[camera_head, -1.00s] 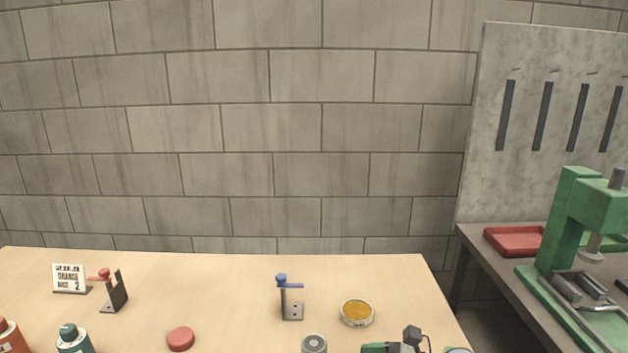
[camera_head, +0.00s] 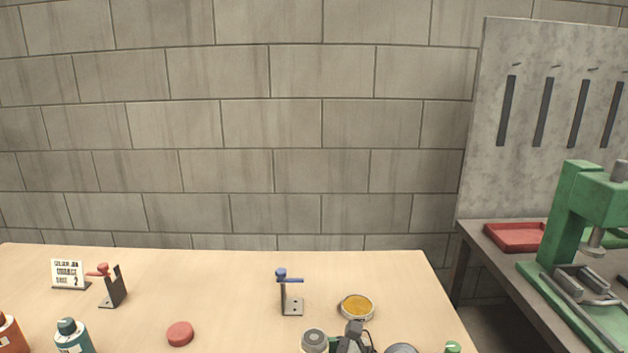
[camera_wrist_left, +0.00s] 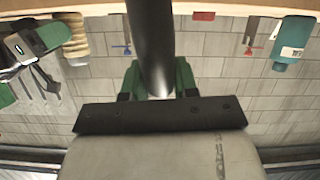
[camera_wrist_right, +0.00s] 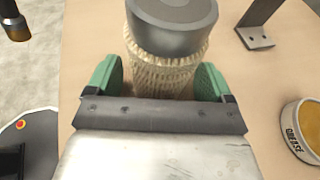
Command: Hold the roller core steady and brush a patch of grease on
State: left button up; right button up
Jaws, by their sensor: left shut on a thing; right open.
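The roller core (camera_wrist_right: 172,22) stands upright on the table, with a grey metal top and beige woven mesh below. In the head view its round top (camera_head: 314,339) shows at the bottom edge. My right gripper (camera_wrist_right: 158,77) is open, one green finger at each side of the mesh; contact is hard to tell. My left gripper (camera_wrist_left: 158,78) is shut on a dark rod-like handle, apparently the brush (camera_wrist_left: 152,35). Its amber-brown tip (camera_wrist_right: 17,33) seems to show at the right wrist view's top left. The grease tin (camera_wrist_right: 302,130) is open, right of the core in the head view (camera_head: 357,307).
A bracket with a blue knob (camera_head: 290,290) stands behind the core. A red-knobbed bracket (camera_head: 112,287), a sign (camera_head: 70,273), a red disc (camera_head: 180,333) and bottles (camera_head: 72,336) are on the left. A green press (camera_head: 575,230) stands on the right bench.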

jog(key=shift+c, duration=0.3)
jog(key=c, duration=0.6)
jog(key=shift+c, duration=0.2)
